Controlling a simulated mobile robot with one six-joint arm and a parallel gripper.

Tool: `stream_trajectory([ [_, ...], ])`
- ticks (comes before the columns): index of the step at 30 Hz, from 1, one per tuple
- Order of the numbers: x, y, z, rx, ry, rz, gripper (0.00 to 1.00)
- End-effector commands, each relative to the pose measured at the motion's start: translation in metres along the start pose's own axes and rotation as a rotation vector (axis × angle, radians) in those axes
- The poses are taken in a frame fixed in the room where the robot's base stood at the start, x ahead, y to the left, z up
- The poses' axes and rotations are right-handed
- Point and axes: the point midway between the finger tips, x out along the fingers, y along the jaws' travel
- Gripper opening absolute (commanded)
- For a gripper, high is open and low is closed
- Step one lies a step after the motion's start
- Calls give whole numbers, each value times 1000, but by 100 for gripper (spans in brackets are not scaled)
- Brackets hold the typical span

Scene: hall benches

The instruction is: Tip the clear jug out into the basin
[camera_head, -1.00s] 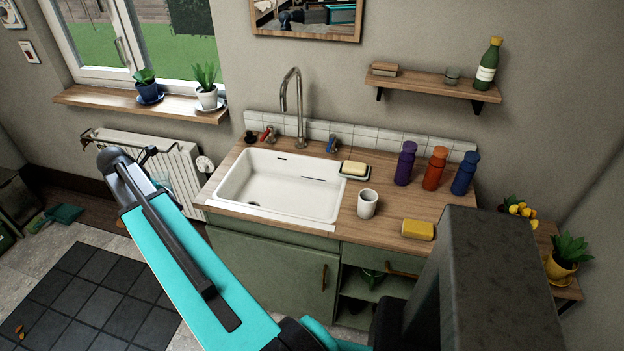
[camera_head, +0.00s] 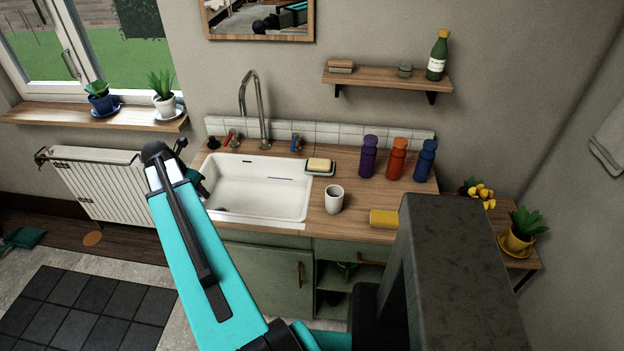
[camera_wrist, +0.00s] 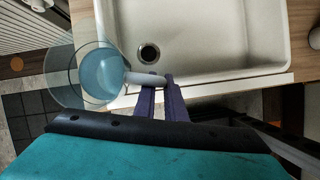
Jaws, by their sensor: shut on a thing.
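My gripper (camera_wrist: 160,88) is shut on the handle of the clear jug (camera_wrist: 76,66) in the wrist view. The jug is see-through with bluish liquid-like contents, and it hangs at the left of the gripper, over the front left corner of the basin's surround. The white basin (camera_wrist: 215,40) lies beyond the gripper, with its dark round drain showing. In the head view the basin (camera_head: 262,192) is set in the wooden counter and looks empty. There my arm hides the jug and most of the gripper.
On the counter (camera_head: 365,222) right of the basin stand a white mug (camera_head: 334,199), a soap dish (camera_head: 320,168), a yellow sponge (camera_head: 384,218) and purple, orange and blue bottles (camera_head: 397,158). A tap (camera_head: 262,110) rises behind the basin. A radiator (camera_head: 100,185) is at the left.

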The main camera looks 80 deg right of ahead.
Motion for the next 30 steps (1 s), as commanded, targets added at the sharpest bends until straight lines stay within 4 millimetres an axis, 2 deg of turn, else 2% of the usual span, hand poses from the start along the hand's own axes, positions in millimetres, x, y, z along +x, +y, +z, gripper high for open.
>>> stream_trajectory([
  [17, 32, -72, 66, -37, -1, 22, 0],
  [30, 56, -146, 116, -70, -3, 42, 0],
])
